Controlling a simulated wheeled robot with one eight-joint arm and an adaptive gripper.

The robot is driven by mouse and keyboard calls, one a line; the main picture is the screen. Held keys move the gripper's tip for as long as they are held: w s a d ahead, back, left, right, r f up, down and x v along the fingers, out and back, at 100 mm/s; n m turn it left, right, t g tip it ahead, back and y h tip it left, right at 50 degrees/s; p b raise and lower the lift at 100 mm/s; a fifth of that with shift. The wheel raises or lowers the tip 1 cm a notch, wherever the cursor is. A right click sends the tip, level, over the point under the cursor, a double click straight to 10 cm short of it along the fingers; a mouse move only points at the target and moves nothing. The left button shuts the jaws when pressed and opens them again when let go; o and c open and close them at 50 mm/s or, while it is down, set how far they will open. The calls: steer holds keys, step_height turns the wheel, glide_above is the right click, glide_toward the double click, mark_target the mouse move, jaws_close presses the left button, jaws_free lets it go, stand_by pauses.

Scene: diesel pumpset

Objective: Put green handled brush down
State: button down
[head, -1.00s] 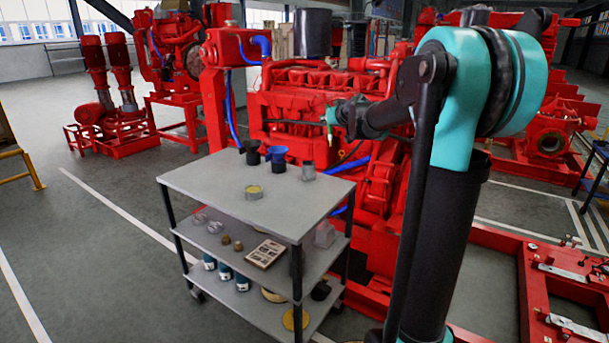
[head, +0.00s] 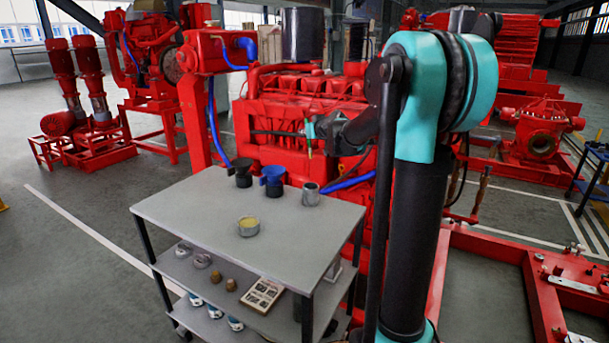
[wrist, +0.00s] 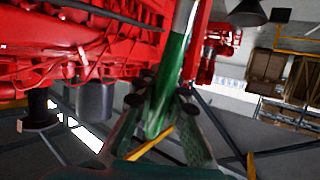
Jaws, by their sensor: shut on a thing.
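My gripper (wrist: 160,110) is shut on the green handled brush (wrist: 172,78), whose green handle runs up between the fingers in the wrist view. A paler, silvery part of the brush shows above the green; its far end is cut off by the frame. In the head view my gripper (head: 312,132) is small, in front of the red engine (head: 300,100) and above the far side of the grey cart's top (head: 200,215). The brush (head: 309,149) is only a thin sliver there. It appears clear of the cart.
On the cart top stand a black cup (head: 243,174), a blue-rimmed cup (head: 273,182), a grey cup (head: 310,195) and a tin with yellow contents (head: 249,226). The cart top's left and front areas are clear. A lower shelf holds a booklet (head: 262,295).

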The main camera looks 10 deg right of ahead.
step_height(320, 180, down, 14)
steer(key=shift+f, duration=0.2)
steer(key=shift+f, duration=0.3)
stand_by(0.3)
steer(key=shift+f, duration=0.25)
steer(key=c, duration=1.6)
jaws_free()
steer(key=shift+o, duration=0.2)
steer(key=r+v, duration=0.1)
steer(key=v, duration=1.1)
steer(key=shift+r, duration=0.15)
